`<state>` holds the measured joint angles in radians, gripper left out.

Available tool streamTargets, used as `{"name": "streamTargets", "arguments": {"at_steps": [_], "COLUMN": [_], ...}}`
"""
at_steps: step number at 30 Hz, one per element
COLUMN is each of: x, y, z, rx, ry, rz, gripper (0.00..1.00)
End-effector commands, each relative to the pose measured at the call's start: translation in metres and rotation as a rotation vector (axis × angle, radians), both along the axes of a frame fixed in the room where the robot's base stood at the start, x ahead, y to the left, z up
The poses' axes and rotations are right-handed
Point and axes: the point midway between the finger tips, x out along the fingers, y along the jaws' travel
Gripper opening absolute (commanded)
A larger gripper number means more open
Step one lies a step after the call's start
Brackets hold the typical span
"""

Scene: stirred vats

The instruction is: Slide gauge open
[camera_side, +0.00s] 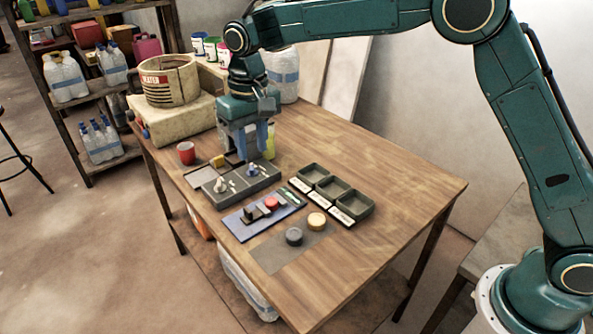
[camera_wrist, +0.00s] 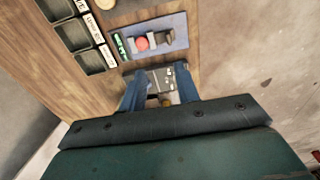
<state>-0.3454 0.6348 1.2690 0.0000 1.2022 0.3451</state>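The gauge is a blue-grey plate (camera_side: 239,228) with a dark block (camera_side: 249,214) and a red round piece (camera_side: 271,203) on it. In the wrist view the plate (camera_wrist: 180,24) lies at the top, with the red piece (camera_wrist: 142,43) left of the dark block (camera_wrist: 168,37). My gripper (camera_side: 241,158) points down over the far side of the grey two-part tray (camera_side: 213,200), away from the gauge. In the wrist view its blue fingers (camera_wrist: 158,100) are apart, with no held object visible. A small yellow piece (camera_wrist: 166,102) shows between them; its contact with the fingers is unclear.
Three dark bins (camera_side: 354,215) stand right of the gauge. The table's right side is clear.

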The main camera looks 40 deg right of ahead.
Motion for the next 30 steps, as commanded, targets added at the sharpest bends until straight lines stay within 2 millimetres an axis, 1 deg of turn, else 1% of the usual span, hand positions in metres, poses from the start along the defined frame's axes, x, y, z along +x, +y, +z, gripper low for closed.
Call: {"name": "streamTargets", "arguments": {"at_steps": [1,3,6,9,16,20,26,30], "x": [0.004,0.009,0.012,0.014,0.014,0.014,0.014,0.014], "y": [0.007,0.013,0.019,0.022,0.022,0.022,0.022,0.022], "z": [-0.010,-0.019,-0.028,-0.031,-0.033,-0.038,-0.054,-0.073], "rx": [-0.004,-0.007,-0.010,-0.012,-0.012,-0.013,-0.013,-0.013], "ry": [0.011,0.020,0.029,0.033,0.034,0.035,0.036,0.037], "rz": [0.001,0.002,0.001,0.000,0.000,0.000,0.000,0.000], "gripper": [0.32,0.32,0.32,0.32,0.32,0.32,0.32,0.32]}}
